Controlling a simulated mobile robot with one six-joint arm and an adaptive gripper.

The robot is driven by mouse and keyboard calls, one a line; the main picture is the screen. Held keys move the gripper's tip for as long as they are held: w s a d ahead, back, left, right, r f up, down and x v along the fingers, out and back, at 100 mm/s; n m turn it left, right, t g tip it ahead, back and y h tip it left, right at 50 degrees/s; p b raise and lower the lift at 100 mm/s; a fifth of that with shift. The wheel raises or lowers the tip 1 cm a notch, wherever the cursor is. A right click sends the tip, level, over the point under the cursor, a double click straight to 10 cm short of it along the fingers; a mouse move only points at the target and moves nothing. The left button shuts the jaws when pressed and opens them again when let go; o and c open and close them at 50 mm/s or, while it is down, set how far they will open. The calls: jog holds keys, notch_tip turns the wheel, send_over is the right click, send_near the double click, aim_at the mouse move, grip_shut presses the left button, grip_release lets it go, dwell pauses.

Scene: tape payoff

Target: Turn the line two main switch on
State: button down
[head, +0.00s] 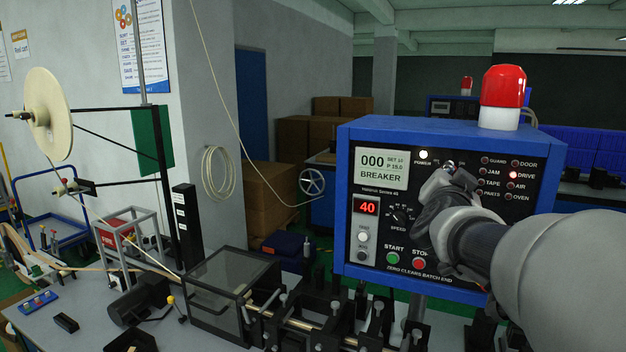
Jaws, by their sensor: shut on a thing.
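A blue-framed control box (343,200) with a dark panel stands at the right. Its screen (383,163) reads 000 and BREAKER. The white POWER lamp (423,154) is lit. My gripper (448,172) reaches in from the right and is at the panel, right of that lamp. Its jaws are shut on a small switch (449,164), mostly hidden by the fingers. Its lever position and label cannot be read, so I cannot tell if it is the line two main switch.
A red DRIVE lamp (513,175) glows. The speed readout (367,207) shows 40. A red beacon (502,87) tops the box. Tape machinery with a reel (48,112) fills the bench at left.

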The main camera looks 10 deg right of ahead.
jog(key=shift+f+m+b, duration=0.1)
jog(key=shift+m+b, duration=0.55)
jog(key=shift+m, duration=0.65)
jog(key=c, duration=1.7)
grip_release()
jog(key=v, duration=1.2)
